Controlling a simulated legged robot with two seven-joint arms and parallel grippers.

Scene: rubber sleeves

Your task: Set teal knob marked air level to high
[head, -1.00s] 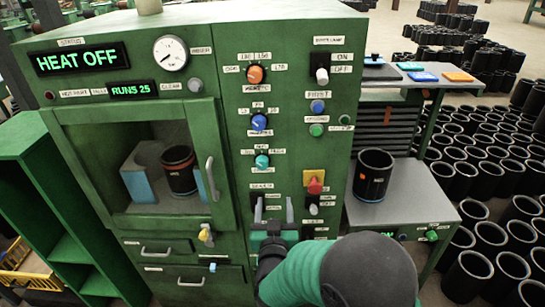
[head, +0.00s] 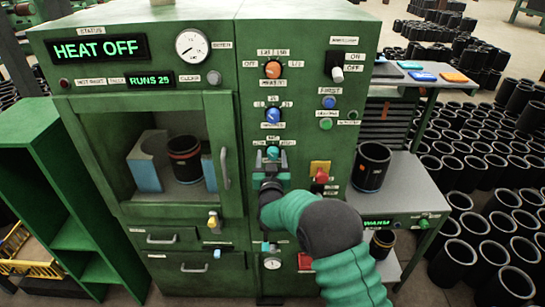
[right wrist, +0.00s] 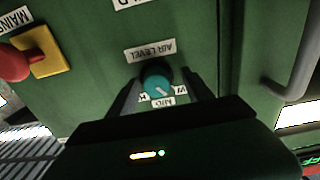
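The teal knob (head: 273,153) is on the green panel, below the blue knob. In the right wrist view the knob (right wrist: 155,81) shows upside down with its AIR LEVEL label (right wrist: 150,51). A MID label (right wrist: 162,102) is at the opposite side of it. Its white pointer line aims toward MID and slightly to the right in that view. My right gripper (head: 271,161) is in front of the knob. Its two dark fingers (right wrist: 160,86) stand apart on either side of the knob, with visible gaps. The side labels are partly hidden by the fingers. My left gripper is out of view.
An orange knob (head: 272,69) and a blue knob (head: 273,116) are above. A red knob on a yellow plate (head: 320,172) is close by at the right. The oven door handle (head: 224,168) protrudes at the left. A black sleeve (head: 371,166) stands on the side shelf.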

